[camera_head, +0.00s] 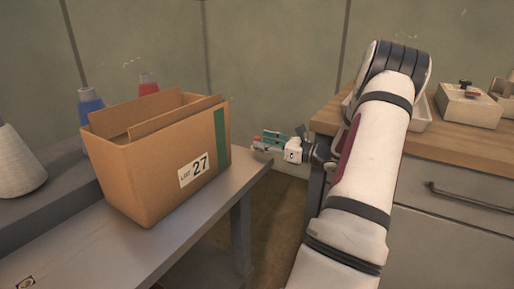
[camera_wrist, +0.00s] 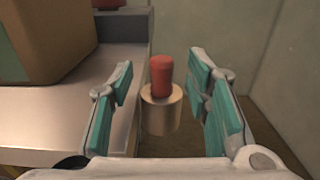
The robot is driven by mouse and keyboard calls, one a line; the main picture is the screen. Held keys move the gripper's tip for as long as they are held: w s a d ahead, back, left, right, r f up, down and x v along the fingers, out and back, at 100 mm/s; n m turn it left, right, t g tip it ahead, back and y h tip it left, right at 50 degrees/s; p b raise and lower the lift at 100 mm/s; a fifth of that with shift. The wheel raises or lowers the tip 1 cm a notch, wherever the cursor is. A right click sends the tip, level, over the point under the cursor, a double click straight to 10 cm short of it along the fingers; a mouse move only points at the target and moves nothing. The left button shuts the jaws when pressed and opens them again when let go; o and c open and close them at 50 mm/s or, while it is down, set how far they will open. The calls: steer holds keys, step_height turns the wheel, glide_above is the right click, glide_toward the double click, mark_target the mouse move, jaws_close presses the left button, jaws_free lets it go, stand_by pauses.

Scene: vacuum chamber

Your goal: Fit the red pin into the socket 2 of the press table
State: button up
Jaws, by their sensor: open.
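The red pin (camera_wrist: 161,76) has a red rounded knob on a metallic cylinder. In the wrist view it stands upright between the spread teal-padded fingers of my gripper (camera_wrist: 164,100), with a gap visible on each side. What supports the pin is not clear. In the head view my gripper (camera_head: 268,142) is just right of the cardboard box, near the grey table's right end, and a small red spot shows at its tips. The grey metal table (camera_head: 187,219) carries a small round fitting (camera_head: 24,284) at the bottom left; no socket number is readable.
A cardboard box (camera_head: 150,170) marked LOT 27 stands on the grey table. A wooden-topped bench (camera_head: 450,143) with a pale block (camera_head: 468,107) is at right. The table's front is clear.

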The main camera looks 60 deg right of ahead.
mark_target(257, 137)
steer(key=w+b, duration=0.1)
steer(key=w, duration=0.2)
steer(key=shift+w+f, duration=0.15)
steer(key=shift+w, duration=0.1)
steer(key=shift+a, duration=0.1)
jaws_close()
step_height(257, 137, up, 18)
steer(key=p, duration=0.7)
